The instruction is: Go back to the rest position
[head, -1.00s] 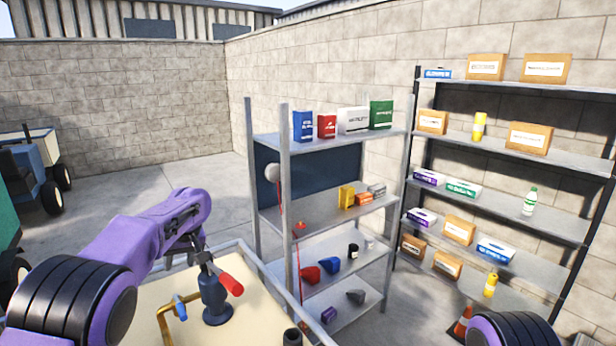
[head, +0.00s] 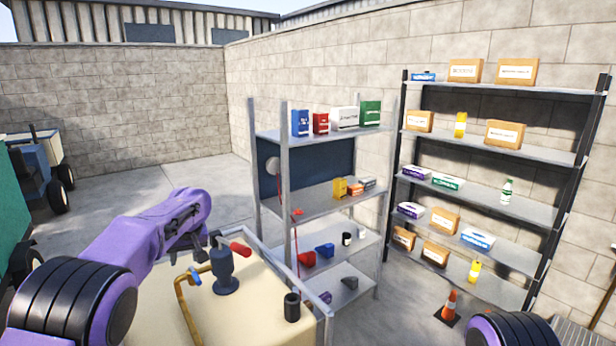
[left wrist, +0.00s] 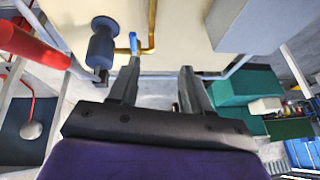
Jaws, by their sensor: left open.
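My left arm is purple and comes in from the left in the head view. Its gripper (head: 207,232) is above the cream-topped container (head: 255,305), just left of a dark blue valve (head: 224,270) with a red handle (head: 239,249). In the left wrist view the two fingers of this gripper (left wrist: 157,85) are apart with nothing between them. The valve (left wrist: 102,42) shows there at upper left, apart from the fingers. A blue lever (head: 193,276) on a brass pipe (head: 184,312) is below the gripper. My right gripper is out of view.
A grey shelf rack (head: 286,200) with boxes and funnels stands behind the container. A taller dark rack (head: 575,200) with cartons stands at right. An orange cone (head: 449,305) is on the floor. A vehicle (head: 38,165) stands at far left. Concrete floor behind is clear.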

